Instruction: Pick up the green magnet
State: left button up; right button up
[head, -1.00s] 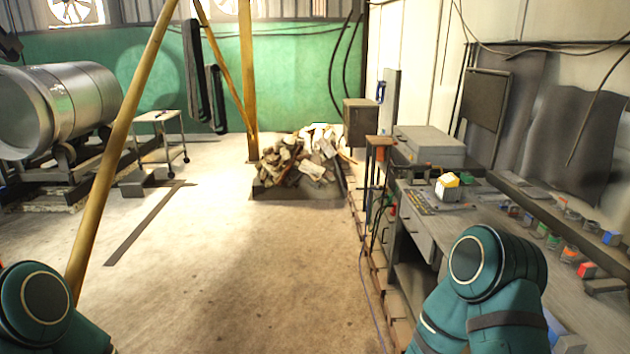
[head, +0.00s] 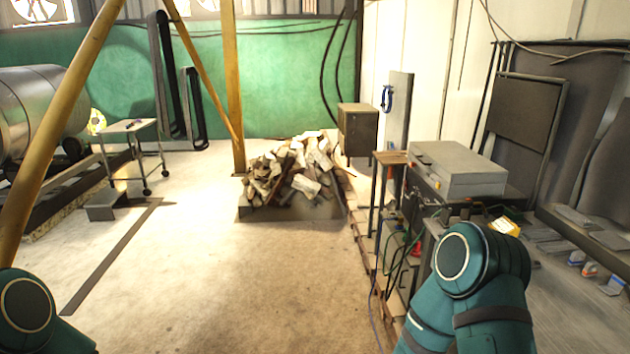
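I cannot make out a green magnet in the head view now. Several small coloured pieces (head: 590,268), blue and red among them, lie on the workbench (head: 560,315) at the right edge. They are too small to name. My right arm hides part of the bench top. Only teal links of my two arms show, at the lower left and lower right. Neither gripper is in view, so I cannot see whether they hold anything.
A grey case (head: 458,172) and a yellow-and-white item (head: 504,227) are on the bench. A rubble pile (head: 292,172) lies ahead. A wheeled cart (head: 128,128) and a yellow post (head: 60,115) stand left. The middle floor (head: 220,270) is clear.

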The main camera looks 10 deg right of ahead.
aim_at(517, 217)
jog(key=i, duration=1.5)
jog(key=i+z, duration=0.1)
jog(key=i, duration=0.6)
jog(key=i+j+z, duration=0.1)
jog(key=i, duration=0.6)
jog(key=i+j+z, duration=0.1)
jog(key=z, duration=3.1)
